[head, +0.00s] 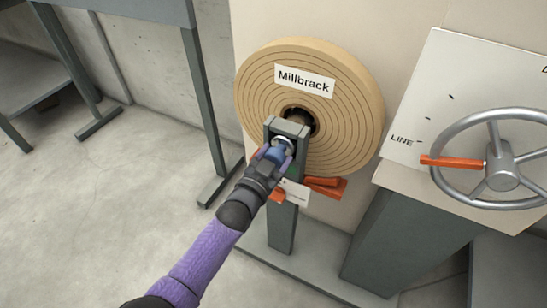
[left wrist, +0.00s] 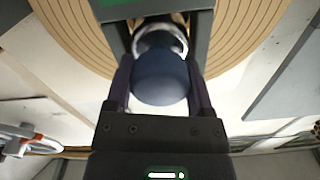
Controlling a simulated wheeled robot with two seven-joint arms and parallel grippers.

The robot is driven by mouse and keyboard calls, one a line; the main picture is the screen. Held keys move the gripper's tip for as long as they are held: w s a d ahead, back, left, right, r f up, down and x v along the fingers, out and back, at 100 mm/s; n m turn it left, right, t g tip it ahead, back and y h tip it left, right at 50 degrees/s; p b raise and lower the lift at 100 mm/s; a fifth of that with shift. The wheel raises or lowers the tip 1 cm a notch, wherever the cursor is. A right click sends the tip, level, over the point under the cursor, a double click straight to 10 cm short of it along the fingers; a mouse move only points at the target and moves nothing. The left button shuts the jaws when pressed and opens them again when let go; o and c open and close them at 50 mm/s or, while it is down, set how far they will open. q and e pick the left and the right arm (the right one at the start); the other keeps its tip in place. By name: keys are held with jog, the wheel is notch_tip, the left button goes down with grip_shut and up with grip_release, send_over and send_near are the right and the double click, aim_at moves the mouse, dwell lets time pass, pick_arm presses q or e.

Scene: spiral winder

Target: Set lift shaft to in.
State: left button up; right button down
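A dark blue round knob (left wrist: 160,80), which I take to be the end of the lift shaft, sits on a bright metal collar (left wrist: 162,36) in a grey bracket at the top of a post (head: 283,228). In the head view the knob (head: 281,146) is partly covered by my left gripper (head: 275,155). In the left wrist view the gripper's fingers (left wrist: 160,88) lie along both sides of the knob and appear to touch it. How far the shaft goes into the bracket is hidden. My right gripper is not in view.
A large tan spiral roll (head: 352,110) labelled Millbrack stands right behind the bracket. Orange levers (head: 326,188) and a white tag (head: 296,193) are just below my gripper. A handwheel (head: 503,172) with an orange pointer is at the right.

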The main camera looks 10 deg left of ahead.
pick_arm(q)
jog(key=o, duration=0.4)
jog(key=shift+w+d, duration=0.1)
jog(key=shift+w, duration=0.15)
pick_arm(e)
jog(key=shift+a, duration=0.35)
pick_arm(q)
jog(key=p+v, duration=0.4)
jog(key=v, duration=0.6)
jog(key=shift+p, duration=0.4)
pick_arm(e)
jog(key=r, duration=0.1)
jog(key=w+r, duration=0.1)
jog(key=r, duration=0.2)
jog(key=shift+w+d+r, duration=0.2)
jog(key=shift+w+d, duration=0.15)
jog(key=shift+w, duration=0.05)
